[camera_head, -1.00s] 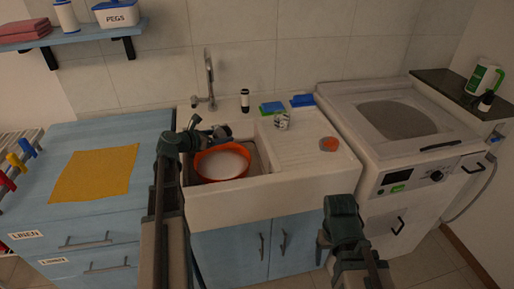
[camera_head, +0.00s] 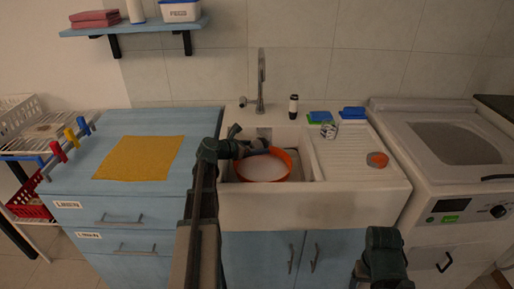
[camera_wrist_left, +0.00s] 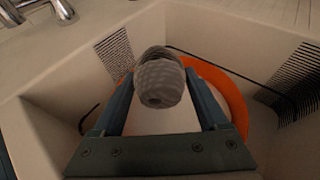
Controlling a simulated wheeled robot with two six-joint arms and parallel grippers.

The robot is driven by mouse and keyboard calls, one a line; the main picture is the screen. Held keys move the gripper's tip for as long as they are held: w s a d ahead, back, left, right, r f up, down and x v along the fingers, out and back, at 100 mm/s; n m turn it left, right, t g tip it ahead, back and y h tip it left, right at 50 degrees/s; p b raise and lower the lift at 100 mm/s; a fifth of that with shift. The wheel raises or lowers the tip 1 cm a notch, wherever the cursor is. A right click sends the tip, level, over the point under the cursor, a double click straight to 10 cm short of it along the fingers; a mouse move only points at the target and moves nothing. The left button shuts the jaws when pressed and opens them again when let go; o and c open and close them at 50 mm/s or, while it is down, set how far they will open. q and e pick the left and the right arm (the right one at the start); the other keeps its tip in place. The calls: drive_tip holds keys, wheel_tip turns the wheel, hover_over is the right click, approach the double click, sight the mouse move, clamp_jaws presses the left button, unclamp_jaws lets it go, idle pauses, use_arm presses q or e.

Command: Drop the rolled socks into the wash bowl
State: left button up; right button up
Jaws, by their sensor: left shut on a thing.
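The rolled socks are a grey, ribbed bundle (camera_wrist_left: 160,82), held between my left gripper's fingers in the left wrist view. In the head view my left gripper (camera_head: 246,147) is shut on the socks (camera_head: 260,144), above the back left part of the wash bowl. The wash bowl is orange with a pale inside (camera_head: 265,170) and sits in the sink; its orange rim (camera_wrist_left: 232,95) shows below the socks in the left wrist view. The gripper hides part of the rim. My right arm is at the bottom right of the head view; its fingers cannot be made out.
The white sink (camera_head: 310,205) has a tall tap (camera_head: 261,80) behind the bowl. A yellow cloth (camera_head: 138,158) lies left.

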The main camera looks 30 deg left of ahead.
use_arm(q)
drive_tip(key=shift+f, duration=0.65)
use_arm(e)
drive_tip(key=shift+f, duration=0.65)
use_arm(q)
drive_tip(key=o, duration=1.3)
drive_tip(key=shift+r, duration=0.1)
drive_tip(key=shift+c, duration=0.2)
use_arm(e)
drive_tip(key=shift+r, duration=0.1)
